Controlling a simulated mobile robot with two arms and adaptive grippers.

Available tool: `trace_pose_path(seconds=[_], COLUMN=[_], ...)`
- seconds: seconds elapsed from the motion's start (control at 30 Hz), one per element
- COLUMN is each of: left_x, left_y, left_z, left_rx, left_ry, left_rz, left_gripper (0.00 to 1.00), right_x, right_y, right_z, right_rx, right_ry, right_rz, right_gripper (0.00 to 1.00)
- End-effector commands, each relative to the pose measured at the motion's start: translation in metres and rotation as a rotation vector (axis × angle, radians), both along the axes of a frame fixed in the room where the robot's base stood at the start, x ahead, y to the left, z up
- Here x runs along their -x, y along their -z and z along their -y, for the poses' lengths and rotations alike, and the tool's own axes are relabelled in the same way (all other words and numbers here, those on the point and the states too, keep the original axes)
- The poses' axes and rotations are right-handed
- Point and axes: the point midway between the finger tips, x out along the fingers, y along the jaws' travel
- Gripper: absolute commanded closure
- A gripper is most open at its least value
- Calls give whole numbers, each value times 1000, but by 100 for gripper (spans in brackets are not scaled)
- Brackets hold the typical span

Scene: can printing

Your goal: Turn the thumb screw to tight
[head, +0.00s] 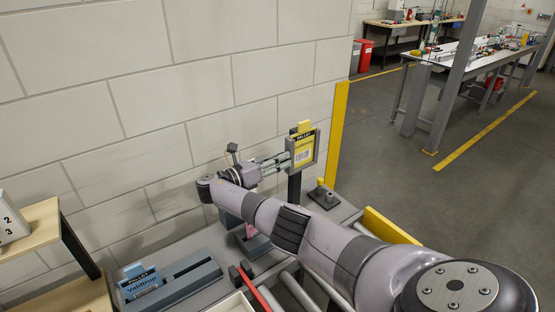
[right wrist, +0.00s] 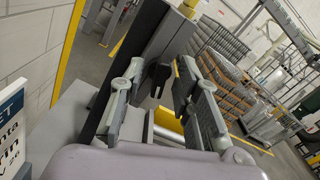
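My right gripper (head: 276,163) reaches toward the sign holder (head: 316,153) on a dark post (head: 294,188) by the wall. In the right wrist view the two grey fingers of this gripper (right wrist: 160,72) are spread apart. A small dark knob (right wrist: 160,78), which looks like the thumb screw, shows between them beside the dark post (right wrist: 140,45). No contact between the fingers and the knob is clear. The knob is hidden in the head view, and its tightness cannot be told. My left gripper is in neither view.
A yellow-topped piece (head: 320,183) stands on the grey bench right of the post. A blue pallet card (head: 139,281) and a slotted grey block (head: 190,275) lie nearer. A yellow rail (head: 390,227) edges the bench. The block wall is close on the left.

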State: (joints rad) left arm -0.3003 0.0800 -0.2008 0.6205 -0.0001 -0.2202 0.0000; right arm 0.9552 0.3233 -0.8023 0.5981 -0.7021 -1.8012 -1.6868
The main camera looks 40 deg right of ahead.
Motion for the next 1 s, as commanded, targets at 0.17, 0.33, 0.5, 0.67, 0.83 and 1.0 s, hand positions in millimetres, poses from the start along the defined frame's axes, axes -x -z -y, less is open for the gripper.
trace_pose_path(seconds=[0.17, 0.33, 0.5, 0.67, 0.83, 1.0], left_x=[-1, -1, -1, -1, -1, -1], left_y=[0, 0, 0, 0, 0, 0], left_z=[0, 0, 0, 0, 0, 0], left_rx=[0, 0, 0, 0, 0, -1], left_ry=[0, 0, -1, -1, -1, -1], left_rz=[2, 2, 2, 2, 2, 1], left_gripper=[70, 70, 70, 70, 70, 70], right_x=[0, 0, 0, 0, 0, 0], right_y=[0, 0, 0, 0, 0, 0], right_z=[0, 0, 0, 0, 0, 0], right_rx=[0, 0, 0, 0, 0, 1], right_ry=[0, 0, 0, 0, 0, 0], right_rz=[0, 0, 0, 0, 0, 7], right_gripper=[73, 84, 95, 100, 100, 100])
